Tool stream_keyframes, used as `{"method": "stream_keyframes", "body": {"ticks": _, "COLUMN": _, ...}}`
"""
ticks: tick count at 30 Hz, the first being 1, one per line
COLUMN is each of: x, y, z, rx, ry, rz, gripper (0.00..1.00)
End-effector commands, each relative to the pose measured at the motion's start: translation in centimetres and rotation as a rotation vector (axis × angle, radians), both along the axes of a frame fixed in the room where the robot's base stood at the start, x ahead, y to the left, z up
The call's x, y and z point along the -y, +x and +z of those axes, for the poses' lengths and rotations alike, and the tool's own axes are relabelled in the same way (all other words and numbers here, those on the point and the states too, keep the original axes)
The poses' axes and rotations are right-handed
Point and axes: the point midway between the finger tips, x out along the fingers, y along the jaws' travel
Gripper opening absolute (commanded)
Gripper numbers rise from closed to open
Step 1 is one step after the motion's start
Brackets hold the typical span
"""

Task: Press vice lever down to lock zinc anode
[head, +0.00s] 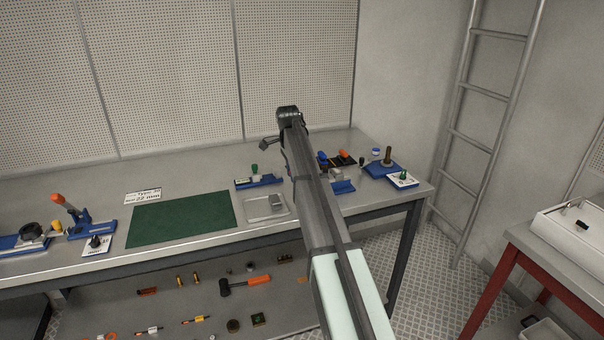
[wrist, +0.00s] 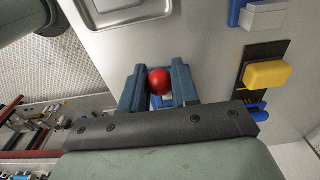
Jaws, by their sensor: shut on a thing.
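In the wrist view, my gripper (wrist: 159,82) has its two dark blue fingers on either side of a red ball knob (wrist: 159,82), shut on it. The knob appears to be the end of the vice lever. A small blue part (wrist: 161,101) shows just below the knob between the fingers; most of the vice is hidden by the gripper. In the head view, my arm covers the gripper and the knob. A blue base (head: 343,187) shows just right of the arm and may belong to this vice. I cannot make out the zinc anode.
A metal tray (head: 254,208) lies left of the arm, beside a green mat (head: 165,226). A black mat (wrist: 248,65) with a yellow block (wrist: 267,75) lies right of the gripper. Other blue fixtures (head: 92,230) stand on the bench. A ladder (head: 484,130) leans at the right.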

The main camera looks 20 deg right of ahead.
Motion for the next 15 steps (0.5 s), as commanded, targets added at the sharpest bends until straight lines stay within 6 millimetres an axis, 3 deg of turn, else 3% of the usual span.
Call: {"method": "stream_keyframes", "body": {"ticks": 15, "x": -0.08, "y": -0.10, "z": -0.81, "rx": -0.003, "ry": -0.061, "rz": -0.002, "gripper": 0.03}}
